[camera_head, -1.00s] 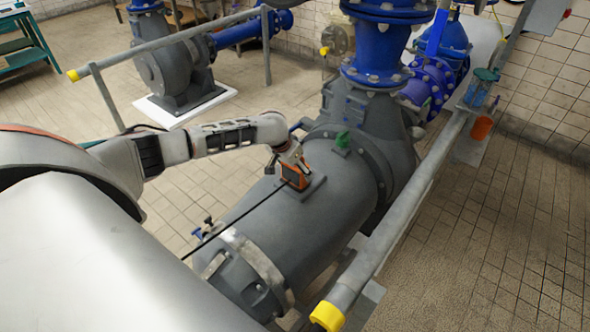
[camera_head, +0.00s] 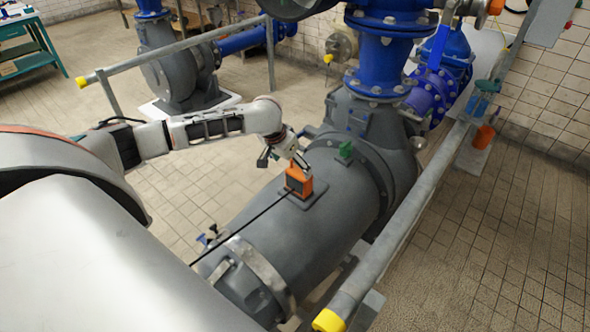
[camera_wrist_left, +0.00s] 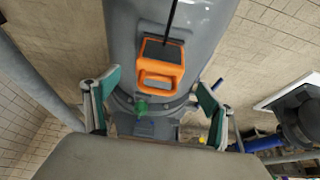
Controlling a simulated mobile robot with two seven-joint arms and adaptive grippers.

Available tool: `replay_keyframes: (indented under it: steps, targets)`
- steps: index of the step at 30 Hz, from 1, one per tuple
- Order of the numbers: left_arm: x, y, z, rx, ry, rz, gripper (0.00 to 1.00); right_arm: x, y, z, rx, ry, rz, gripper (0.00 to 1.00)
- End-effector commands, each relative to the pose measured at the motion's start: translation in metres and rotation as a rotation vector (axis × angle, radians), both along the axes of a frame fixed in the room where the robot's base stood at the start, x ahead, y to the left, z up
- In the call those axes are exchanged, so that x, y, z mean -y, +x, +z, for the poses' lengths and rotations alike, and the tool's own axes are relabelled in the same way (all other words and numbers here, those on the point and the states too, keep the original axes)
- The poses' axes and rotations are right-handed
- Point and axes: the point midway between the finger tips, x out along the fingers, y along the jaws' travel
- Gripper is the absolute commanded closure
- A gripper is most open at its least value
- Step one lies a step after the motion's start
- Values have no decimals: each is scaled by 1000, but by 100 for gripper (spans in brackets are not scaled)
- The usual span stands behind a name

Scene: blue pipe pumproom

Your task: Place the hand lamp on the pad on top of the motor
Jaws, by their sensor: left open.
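The hand lamp (camera_head: 299,181), orange with a dark face, stands on the dark pad (camera_head: 314,196) on top of the grey motor (camera_head: 318,228). In the left wrist view the lamp (camera_wrist_left: 160,66) shows its orange handle loop turned toward my gripper, and the motor casing (camera_wrist_left: 125,25) lies beneath. My left gripper (camera_head: 284,158) is open, just above and behind the lamp in the head view. Its green-padded fingers (camera_wrist_left: 158,92) stand wide apart, on either side of the lamp's handle end in the wrist picture, with nothing between them held. My right gripper is not in view.
A thin black line (camera_head: 245,225) runs from the lamp along the motor. A grey rail (camera_head: 400,235) with a yellow end runs along the right. Blue pipes (camera_head: 382,65) rise behind.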

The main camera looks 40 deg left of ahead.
Motion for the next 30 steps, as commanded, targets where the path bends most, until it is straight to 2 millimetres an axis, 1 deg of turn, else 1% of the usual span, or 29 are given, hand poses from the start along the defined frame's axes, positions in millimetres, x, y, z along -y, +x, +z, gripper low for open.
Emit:
replay_keyframes:
  steps: [1, 3, 7, 24, 26, 29, 30]
  targets:
    - [-1, -2, 8, 1, 1, -1, 17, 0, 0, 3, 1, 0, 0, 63]
    - [0, -5, 13, 1, 0, 0, 17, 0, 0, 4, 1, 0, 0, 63]
    - [-1, -8, 19, 0, 0, 1, 17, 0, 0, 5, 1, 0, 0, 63]
    - [1, -8, 19, 0, 0, -2, 17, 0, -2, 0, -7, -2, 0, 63]
    - [7, -10, 15, 0, 3, -19, 17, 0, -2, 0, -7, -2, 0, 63]
    - [33, -18, 1, 6, 18, -96, 17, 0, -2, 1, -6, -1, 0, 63]
    - [50, -24, -7, 12, 26, -144, 17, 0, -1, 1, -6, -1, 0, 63]
